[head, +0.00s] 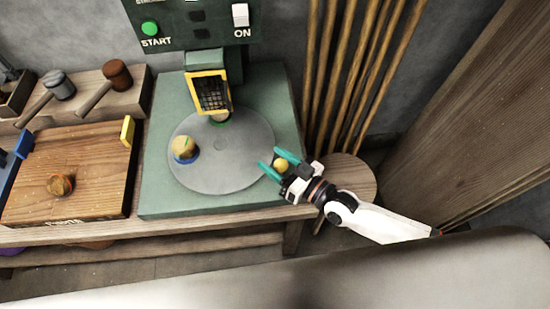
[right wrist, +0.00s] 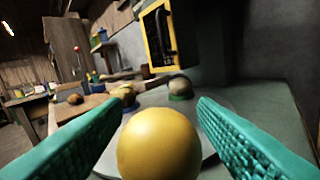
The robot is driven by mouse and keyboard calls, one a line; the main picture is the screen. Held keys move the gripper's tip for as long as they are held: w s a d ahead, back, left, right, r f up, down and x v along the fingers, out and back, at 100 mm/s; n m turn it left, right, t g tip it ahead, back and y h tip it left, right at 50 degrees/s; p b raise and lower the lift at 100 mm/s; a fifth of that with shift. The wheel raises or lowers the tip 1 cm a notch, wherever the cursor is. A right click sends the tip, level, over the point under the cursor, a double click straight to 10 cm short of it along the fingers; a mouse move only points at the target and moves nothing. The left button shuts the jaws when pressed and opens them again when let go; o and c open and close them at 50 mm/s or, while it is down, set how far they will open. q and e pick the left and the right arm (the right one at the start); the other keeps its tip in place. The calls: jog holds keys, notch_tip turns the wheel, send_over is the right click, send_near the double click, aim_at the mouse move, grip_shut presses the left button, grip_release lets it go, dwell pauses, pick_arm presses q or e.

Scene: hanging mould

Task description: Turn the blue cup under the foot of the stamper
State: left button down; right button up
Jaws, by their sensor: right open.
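The blue cup (head: 185,159) stands on the left part of the round grey turntable (head: 222,172), with a tan ball-shaped piece in it. A green cup (head: 219,122) is at the back of the turntable, below the stamper's yellow-framed guard (head: 209,93); it also shows in the right wrist view (right wrist: 180,96). The stamper's foot is largely hidden by the guard. A yellow ball-shaped knob (head: 281,164) is at the turntable's right edge. My right gripper (head: 270,165) is open, its teal fingers on either side of the knob (right wrist: 158,145). My left gripper is not in view.
The green stamper panel (head: 190,28) has a START button and an ON switch. A wooden board (head: 90,165) with a round piece lies at left, with two mallets (head: 108,85) behind it. Upright poles (head: 340,75) stand behind my right gripper.

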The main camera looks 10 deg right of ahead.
jog(key=shift+w+a, duration=0.15)
grip_shut()
dwell(0.4)
